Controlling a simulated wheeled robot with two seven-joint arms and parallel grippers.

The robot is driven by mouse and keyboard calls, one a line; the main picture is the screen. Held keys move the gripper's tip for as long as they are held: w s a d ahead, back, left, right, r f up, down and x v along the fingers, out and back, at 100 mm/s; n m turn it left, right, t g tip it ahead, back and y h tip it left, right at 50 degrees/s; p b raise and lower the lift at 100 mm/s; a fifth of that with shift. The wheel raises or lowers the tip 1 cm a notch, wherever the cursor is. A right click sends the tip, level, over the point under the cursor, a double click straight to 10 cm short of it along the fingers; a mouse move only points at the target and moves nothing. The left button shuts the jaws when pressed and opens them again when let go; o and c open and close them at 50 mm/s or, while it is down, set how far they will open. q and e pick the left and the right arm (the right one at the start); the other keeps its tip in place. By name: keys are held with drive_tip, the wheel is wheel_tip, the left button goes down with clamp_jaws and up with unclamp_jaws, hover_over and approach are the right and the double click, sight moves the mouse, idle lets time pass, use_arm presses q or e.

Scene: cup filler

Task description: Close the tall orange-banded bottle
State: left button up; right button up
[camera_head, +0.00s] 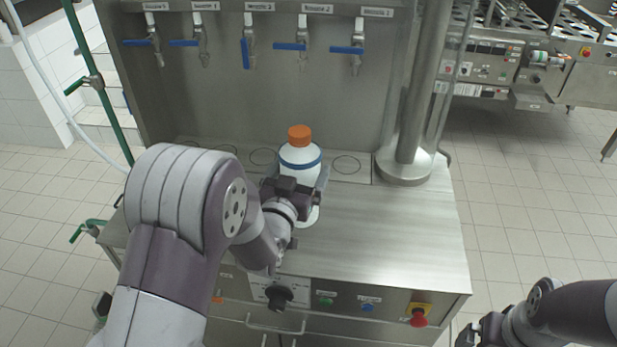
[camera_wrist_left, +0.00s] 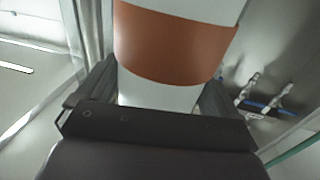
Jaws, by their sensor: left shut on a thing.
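A white bottle (camera_head: 300,170) with a blue band near its shoulder stands upright at the worktop's middle. An orange cap (camera_head: 299,135) sits on its top; I cannot tell how tightly. In the left wrist view, a wide orange band (camera_wrist_left: 172,45) goes around its white body (camera_wrist_left: 158,92); my gripper hides this band in the head view. My left gripper (camera_head: 296,190) is shut around the bottle's body, with a finger on either side. My right gripper (camera_head: 478,332) is at the lower right, away from the bottle; its fingers are too unclear to tell their opening.
The steel worktop (camera_head: 400,225) has several marked circles along its back. Several blue-handled taps (camera_head: 250,52) hang on the back panel. A steel column (camera_head: 417,90) stands at the right rear. Knobs and a red button (camera_head: 418,317) are on the front. The worktop's right side is clear.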

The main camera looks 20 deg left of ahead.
use_arm(q)
drive_tip(key=w+a+f, duration=0.1)
drive_tip(key=a+f, duration=0.2)
drive_tip(key=a, duration=0.3)
drive_tip(key=shift+a+f+p, duration=0.25)
drive_tip(key=shift+f+p, duration=0.05)
drive_tip(key=shift+p, duration=0.05)
wheel_tip(320, 180, down, 4)
drive_tip(key=shift+w, duration=0.1)
